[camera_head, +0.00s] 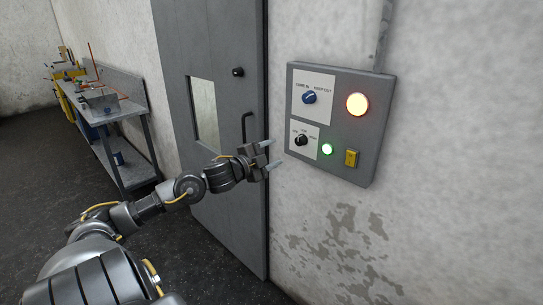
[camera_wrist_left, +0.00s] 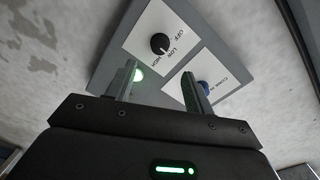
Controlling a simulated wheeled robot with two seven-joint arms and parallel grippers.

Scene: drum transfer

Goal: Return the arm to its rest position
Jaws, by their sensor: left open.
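My left arm reaches in from the lower left in the head view. Its gripper (camera_head: 272,156) is open and empty, just left of the grey control panel (camera_head: 377,120) on the wall. In the left wrist view the two fingers of the gripper (camera_wrist_left: 160,88) stand apart with nothing between them, and the panel (camera_wrist_left: 108,62) lies beyond them. The black knob (camera_head: 301,140) also shows in the wrist view (camera_wrist_left: 159,43), apart from the fingers. The blue knob (camera_head: 309,97) shows partly beside the right finger (camera_wrist_left: 203,87). My right gripper is in neither view.
A grey door (camera_head: 215,190) with a handle (camera_head: 245,127) stands behind the arm. A workbench (camera_head: 133,108) stands at the left. The floor before it is clear.

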